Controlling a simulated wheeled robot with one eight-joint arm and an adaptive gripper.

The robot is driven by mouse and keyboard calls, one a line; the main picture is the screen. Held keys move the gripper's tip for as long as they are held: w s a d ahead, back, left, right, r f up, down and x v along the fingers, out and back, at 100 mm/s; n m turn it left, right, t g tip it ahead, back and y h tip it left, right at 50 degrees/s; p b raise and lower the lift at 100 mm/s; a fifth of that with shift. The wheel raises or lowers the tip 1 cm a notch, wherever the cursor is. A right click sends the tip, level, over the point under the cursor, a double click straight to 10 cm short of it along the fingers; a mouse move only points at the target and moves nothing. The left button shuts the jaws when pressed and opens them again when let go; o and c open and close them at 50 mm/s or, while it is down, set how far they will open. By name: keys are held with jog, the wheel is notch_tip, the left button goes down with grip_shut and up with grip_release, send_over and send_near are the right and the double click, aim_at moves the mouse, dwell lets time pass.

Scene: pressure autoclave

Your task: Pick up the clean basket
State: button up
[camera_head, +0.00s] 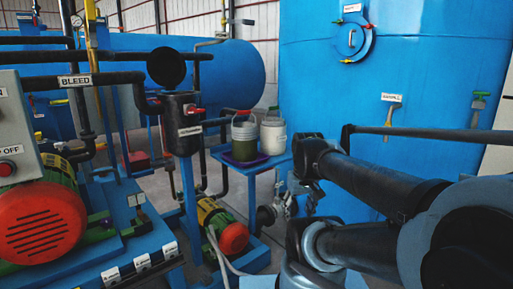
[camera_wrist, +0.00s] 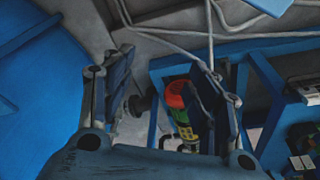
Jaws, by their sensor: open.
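Two bucket-like containers with handles stand side by side on a small blue stand (camera_head: 262,166). The right one is pale and looks like the clean basket (camera_head: 273,137). The left one has a dark green lower body (camera_head: 244,148) and sits in a purple tray. My gripper (camera_head: 284,204) is below and a little right of the stand in the head view, apart from both containers. In the wrist view my gripper (camera_wrist: 165,88) has its fingers spread with nothing between them. Neither container can be made out in the wrist view.
A black strainer pot (camera_head: 181,125) with its round lid raised stands left of the stand. A red-and-green pump (camera_head: 224,228) is low in front, also in the wrist view (camera_wrist: 180,112). A large blue tank (camera_head: 400,90) rises behind my arm. Pipes and blue framing crowd the left.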

jog(key=w+r+n, duration=0.2)
jog(key=w+r, duration=0.1)
jog(key=r, duration=0.2)
jog(key=w+r+n, duration=0.2)
jog(key=w+r, duration=0.2)
jog(key=r, duration=0.1)
jog(key=w+r+n, duration=0.2)
jog(key=w+r, duration=0.1)
jog(key=r, duration=0.2)
jog(key=shift+w+a+r+g, duration=0.1)
jog(key=shift+w+r+g, duration=0.2)
jog(key=shift+c, duration=0.5)
notch_tip(320, 180, up, 27)
jog(key=n+g, duration=0.2)
jog(key=n, duration=1.6)
send_over(274, 109)
jog(key=f, duration=1.1)
jog(key=shift+w+d+f, duration=0.25)
jog(key=shift+w+f, duration=0.05)
jog(key=shift+w, duration=0.1)
jog(key=shift+a+f, duration=0.15)
jog(key=shift+f, duration=1.2)
jog(key=shift+a+f, duration=0.1)
jog(key=shift+f, duration=1.25)
grip_shut()
